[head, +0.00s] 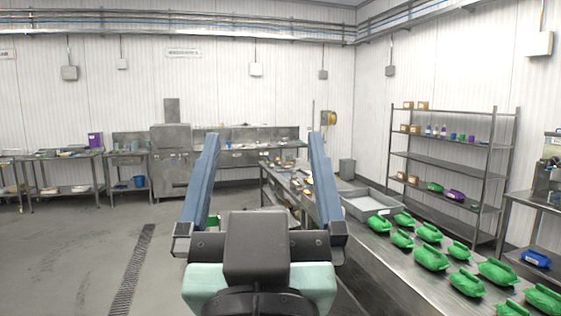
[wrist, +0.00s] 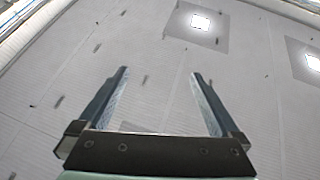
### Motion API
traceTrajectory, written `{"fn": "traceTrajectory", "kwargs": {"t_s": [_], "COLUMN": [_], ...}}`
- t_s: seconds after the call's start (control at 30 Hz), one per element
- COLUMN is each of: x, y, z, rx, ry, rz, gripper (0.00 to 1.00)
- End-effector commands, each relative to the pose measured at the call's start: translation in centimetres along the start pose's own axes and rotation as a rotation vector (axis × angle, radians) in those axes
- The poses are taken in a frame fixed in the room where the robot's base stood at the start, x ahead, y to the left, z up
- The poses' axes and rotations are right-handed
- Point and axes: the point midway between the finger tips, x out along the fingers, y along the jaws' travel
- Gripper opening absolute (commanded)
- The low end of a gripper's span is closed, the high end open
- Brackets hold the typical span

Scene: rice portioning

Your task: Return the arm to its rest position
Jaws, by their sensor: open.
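My gripper (head: 264,150) is raised in front of the head camera, with its two long blue-grey fingers spread wide apart. It is open and nothing is between the fingers. In the wrist view my gripper (wrist: 158,78) is also open and empty, pointing at the white panelled ceiling with its square lights (wrist: 201,21). The gripper body hides part of the floor and the near end of the tables behind it. It touches nothing that I can see.
At right, a steel table (head: 385,262) bears several green scoop-like containers (head: 431,258) and a grey tray (head: 368,204). A steel shelf rack (head: 450,164) stands behind it. Steel counters and a cabinet (head: 172,160) line the back wall. The floor (head: 75,250) at left is clear, with a drain.

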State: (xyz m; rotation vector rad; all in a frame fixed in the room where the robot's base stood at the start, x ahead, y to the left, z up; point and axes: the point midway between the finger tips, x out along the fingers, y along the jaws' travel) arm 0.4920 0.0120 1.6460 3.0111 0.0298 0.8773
Motion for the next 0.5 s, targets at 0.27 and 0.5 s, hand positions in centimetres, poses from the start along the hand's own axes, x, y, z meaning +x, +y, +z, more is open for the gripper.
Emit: {"fn": "traceTrajectory", "kwargs": {"t_s": [0.27,0.5], "x": [-1.2,-1.1], "y": [1.4,1.4], "z": [-8.2,-8.1], "rx": [-0.016,-0.016], "ry": [0.249,0.247], "rz": [0.030,0.030], "gripper": [0.99,0.99]}}
